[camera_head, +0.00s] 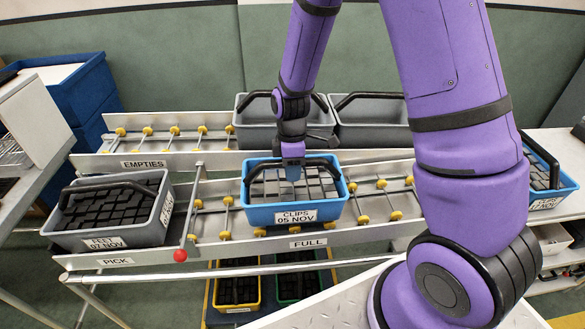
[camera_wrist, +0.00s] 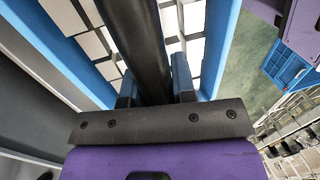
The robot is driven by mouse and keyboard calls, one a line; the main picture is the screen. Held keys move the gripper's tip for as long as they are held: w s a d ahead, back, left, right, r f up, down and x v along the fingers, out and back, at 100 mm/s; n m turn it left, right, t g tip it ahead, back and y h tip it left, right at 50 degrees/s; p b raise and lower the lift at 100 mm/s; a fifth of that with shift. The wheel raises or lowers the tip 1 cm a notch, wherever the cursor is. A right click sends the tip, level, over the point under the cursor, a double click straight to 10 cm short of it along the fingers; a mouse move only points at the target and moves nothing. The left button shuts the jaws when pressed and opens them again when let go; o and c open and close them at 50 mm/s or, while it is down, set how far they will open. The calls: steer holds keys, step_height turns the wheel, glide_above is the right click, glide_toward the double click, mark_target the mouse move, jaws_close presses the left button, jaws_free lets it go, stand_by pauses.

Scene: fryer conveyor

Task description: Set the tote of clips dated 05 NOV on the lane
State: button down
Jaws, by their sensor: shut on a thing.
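The blue tote (camera_head: 262,216) labelled CLIPS 05 NOV is upright over the yellow-wheeled lane marked FULL (camera_head: 309,243). Light grey blocks fill it. I cannot tell whether its base touches the wheels. My gripper (camera_head: 293,172) is above the middle of the tote, shut on its black handle. In the wrist view, the handle (camera_wrist: 147,40) runs between the two fingers of my gripper (camera_wrist: 155,90), with the tote's blue walls (camera_wrist: 58,50) on both sides.
A grey tote (camera_head: 125,235) labelled FEET 07 NOV stands left at the PICK end, near a red-knobbed lever (camera_head: 180,255). Grey totes (camera_head: 262,133) stand on the EMPTIES lane behind. Another blue tote (camera_head: 563,192) is at right, partly behind my arm. Wheels either side of the held tote are bare.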

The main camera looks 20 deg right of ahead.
steer(key=shift+f, duration=0.8)
stand_by(0.4)
steer(key=c, duration=0.8)
jaws_free()
steer(key=shift+c, duration=0.2)
step_height(320, 180, up, 20)
steer(key=s+d+f+m+t, duration=0.1)
steer(key=d+m+t, duration=0.1)
steer(key=d+m, duration=0.1)
steer(key=s+d+r+m+t, duration=0.2)
steer(key=s+r+m, duration=0.3)
steer(key=s, duration=0.5)
steer(key=s+d+r+m+t, duration=0.2)
steer(key=s+r+m, duration=0.4)
steer(key=s+r, duration=0.3)
steer(key=shift+s+r+t+h, duration=0.3)
steer(key=shift+s+r+t, duration=0.1)
steer(key=shift+r+t, duration=0.2)
